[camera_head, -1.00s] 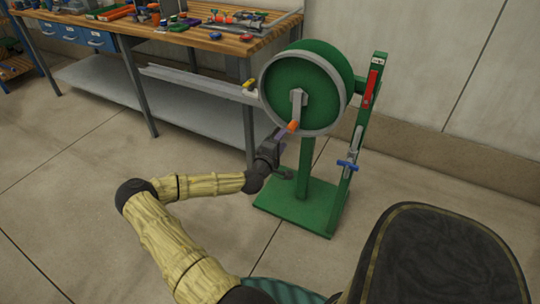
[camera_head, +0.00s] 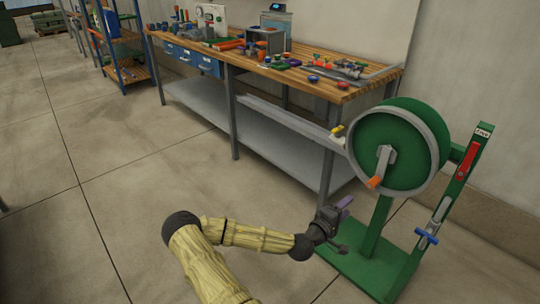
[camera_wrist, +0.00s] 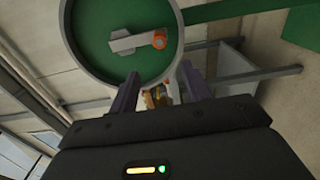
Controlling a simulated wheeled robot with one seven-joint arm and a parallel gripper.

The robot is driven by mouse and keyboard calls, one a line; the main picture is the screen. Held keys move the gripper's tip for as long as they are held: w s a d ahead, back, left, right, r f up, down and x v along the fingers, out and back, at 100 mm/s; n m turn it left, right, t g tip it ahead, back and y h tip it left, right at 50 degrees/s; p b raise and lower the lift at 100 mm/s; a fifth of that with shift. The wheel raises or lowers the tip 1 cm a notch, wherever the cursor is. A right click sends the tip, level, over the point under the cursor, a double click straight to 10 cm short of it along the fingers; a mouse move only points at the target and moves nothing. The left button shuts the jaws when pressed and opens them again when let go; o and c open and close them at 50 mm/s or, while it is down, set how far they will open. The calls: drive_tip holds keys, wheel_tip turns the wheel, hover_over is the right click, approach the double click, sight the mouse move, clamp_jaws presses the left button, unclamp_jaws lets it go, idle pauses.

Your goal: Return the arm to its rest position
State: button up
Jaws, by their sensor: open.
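My gripper (camera_head: 345,210) is at the end of my bent arm, low in front of the green hose reel (camera_head: 395,150). In the wrist view my gripper's (camera_wrist: 158,95) two purple fingers stand apart with nothing held between them. The reel has a grey rim, a grey crank and an orange handle (camera_head: 374,182). The handle also shows in the wrist view (camera_wrist: 159,40), beyond the fingertips and apart from them. The gripper is left of and below the handle in the head view.
A wooden-topped workbench (camera_head: 300,85) with tools and blue drawers stands behind. The green stand (camera_head: 375,225) carries a red lever (camera_head: 467,158) and a blue tap handle (camera_head: 427,236). A blue shelf rack (camera_head: 120,45) is at the back left. Open floor (camera_head: 90,200) lies to the left.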

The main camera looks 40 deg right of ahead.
drive_tip(key=w+a+f+m+y, duration=0.3)
drive_tip(key=a+f+y, duration=0.2)
drive_tip(key=a, duration=0.2)
drive_tip(key=w+a+f+m+y, duration=0.2)
drive_tip(key=w+a+f+y, duration=0.15)
drive_tip(key=a, duration=0.45)
drive_tip(key=w+a+r+n+t+y, duration=0.1)
drive_tip(key=w+a+r+y, duration=0.25)
drive_tip(key=a, duration=0.65)
drive_tip(key=w+a+r+t+y, duration=0.1)
drive_tip(key=w+a+r+y, duration=0.2)
drive_tip(key=a, duration=0.7)
drive_tip(key=s+a+r+n+t+y, duration=0.1)
drive_tip(key=s+a+r+n+y, duration=0.25)
drive_tip(key=a+r, duration=0.75)
drive_tip(key=w+a+p+v, duration=0.1)
drive_tip(key=w+p+v, duration=0.1)
drive_tip(key=p+v, duration=1.1)
drive_tip(key=w+a+r+p+v, duration=0.1)
drive_tip(key=w+p+v, duration=0.2)
drive_tip(key=p+v, duration=1)
drive_tip(key=shift+w+a+r+n+p, duration=0.3)
drive_tip(key=shift+w+r+n+p, duration=0.1)
drive_tip(key=shift+p, duration=0.5)
